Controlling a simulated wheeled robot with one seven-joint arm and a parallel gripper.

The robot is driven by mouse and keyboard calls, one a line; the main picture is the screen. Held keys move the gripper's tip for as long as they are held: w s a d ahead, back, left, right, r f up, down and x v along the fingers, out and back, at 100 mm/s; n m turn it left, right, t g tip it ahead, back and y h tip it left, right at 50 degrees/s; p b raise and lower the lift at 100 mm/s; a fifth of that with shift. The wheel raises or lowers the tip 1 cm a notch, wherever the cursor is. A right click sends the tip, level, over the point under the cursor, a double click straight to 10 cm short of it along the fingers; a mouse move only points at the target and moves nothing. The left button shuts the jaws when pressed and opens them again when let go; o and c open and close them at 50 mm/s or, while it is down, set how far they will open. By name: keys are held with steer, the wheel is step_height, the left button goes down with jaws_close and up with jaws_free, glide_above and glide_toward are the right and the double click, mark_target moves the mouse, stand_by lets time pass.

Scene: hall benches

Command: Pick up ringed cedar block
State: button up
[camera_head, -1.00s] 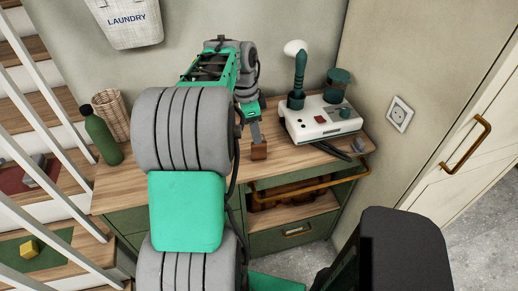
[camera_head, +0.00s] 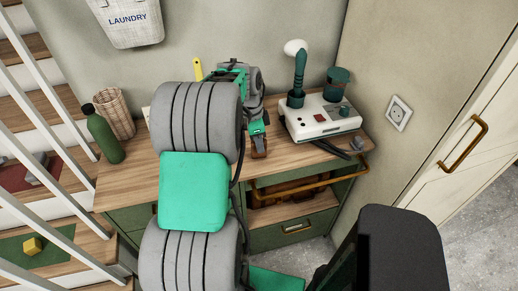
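A small brown wooden block (camera_head: 259,153) is on the wooden top of the cabinet, near its front edge and in front of the white device. It is small and partly covered by my gripper, so I cannot make out a ring on it. My gripper (camera_head: 258,146) points down right at the block, its grey fingers overlapping the block's upper part. I cannot tell whether the fingers are closed on it or only around it.
A white device (camera_head: 322,115) with a green lever stands right of my gripper. A green bottle (camera_head: 103,136) and a wicker basket (camera_head: 115,112) stand at the left. A brass rail (camera_head: 310,184) runs along the front. A yellow thing (camera_head: 198,69) shows behind my arm.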

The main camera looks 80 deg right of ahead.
jaws_close()
steer(key=shift+r, duration=0.45)
step_height(320, 180, up, 3)
steer(key=shift+a+f+b, duration=0.1)
steer(key=shift+a+b, duration=0.05)
steer(key=shift+b, duration=0.15)
steer(key=s+a+r+b, duration=0.1)
steer(key=s+a+r, duration=0.1)
steer(key=a+r, duration=0.2)
steer(key=s+a+r+b, duration=0.1)
steer(key=s+a+r, duration=0.1)
steer(key=a+r, duration=0.3)
steer(key=a, duration=0.4)
steer(key=shift+s+r, duration=0.15)
steer(key=shift+s, duration=0.1)
